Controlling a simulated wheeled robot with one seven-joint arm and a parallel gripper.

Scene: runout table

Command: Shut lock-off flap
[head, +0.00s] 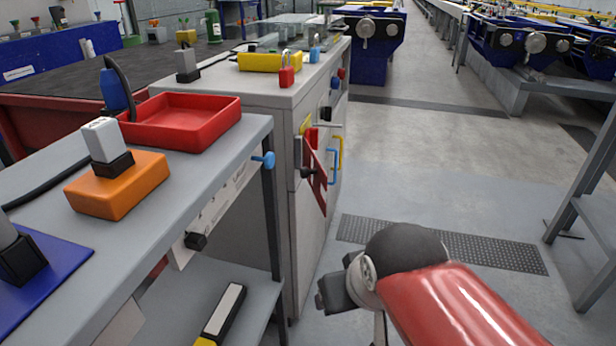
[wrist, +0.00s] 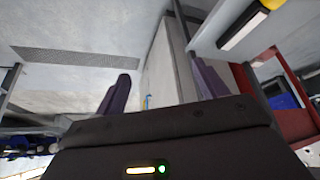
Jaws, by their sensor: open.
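The lock-off flap (head: 315,180) looks like a dark red plate with a black knob, on the front of the grey cabinet (head: 308,240). It stands out at an angle from the cabinet face, swung open. A yellow and a red part show just above and behind it. My gripper (wrist: 163,76) is open and empty in the wrist view, with two purple fingers apart and the cabinet seen beyond them. In the head view my red arm reaches in from lower right, and the gripper end is low in front of the cabinet, apart from the flap. I cannot make out the flap in the wrist view.
A blue handle (head: 333,167) and a yellow handle (head: 340,152) stick out beside the flap. A red padlock (head: 287,76) stands on the cabinet top. A grey bench (head: 225,160) with a red tray (head: 187,143) is at left. The floor right of the cabinet is clear.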

